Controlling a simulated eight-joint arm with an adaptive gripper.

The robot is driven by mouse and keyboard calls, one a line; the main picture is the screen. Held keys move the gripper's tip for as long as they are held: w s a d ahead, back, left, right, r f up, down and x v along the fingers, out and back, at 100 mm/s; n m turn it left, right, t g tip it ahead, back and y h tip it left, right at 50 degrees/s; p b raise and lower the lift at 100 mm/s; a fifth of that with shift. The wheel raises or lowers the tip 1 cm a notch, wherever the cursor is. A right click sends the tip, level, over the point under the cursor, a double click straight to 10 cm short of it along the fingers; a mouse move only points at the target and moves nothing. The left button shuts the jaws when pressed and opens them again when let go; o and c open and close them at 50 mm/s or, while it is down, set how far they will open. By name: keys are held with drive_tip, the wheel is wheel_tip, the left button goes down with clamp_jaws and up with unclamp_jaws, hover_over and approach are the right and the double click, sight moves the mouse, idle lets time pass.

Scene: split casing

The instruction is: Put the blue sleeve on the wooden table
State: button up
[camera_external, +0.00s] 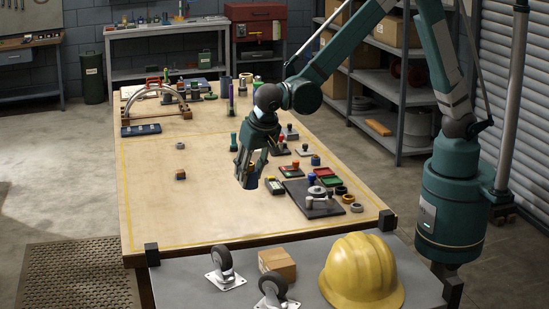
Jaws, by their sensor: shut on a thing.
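My gripper (247,180) hangs over the middle of the wooden table (195,215), pointing down. It is shut on a small dark blue piece, which looks like the blue sleeve (253,184); the fingers hide much of it. The sleeve appears at or just above the table top; I cannot tell whether it touches.
Right of my gripper are a dark plate with metal parts (322,209), red and green trays (330,176) and several small parts. A small brown block (180,175) lies to the left. The table's left and front areas are mostly clear. A yellow helmet (362,272) sits in front.

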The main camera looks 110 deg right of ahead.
drive_tip(key=w+d, duration=0.4)
drive_tip(key=d, duration=0.8)
drive_tip(key=w+d, duration=0.3)
drive_tip(key=d, duration=0.9)
drive_tip(key=d+n, duration=0.1)
drive_tip(key=d, duration=2.3)
drive_tip(key=shift+r, duration=0.15)
drive_tip(key=shift+s, duration=0.15)
approach(203, 161)
drive_tip(key=shift+d, duration=0.8)
drive_tip(key=shift+f, duration=2.05)
drive_tip(key=shift+f, duration=0.1)
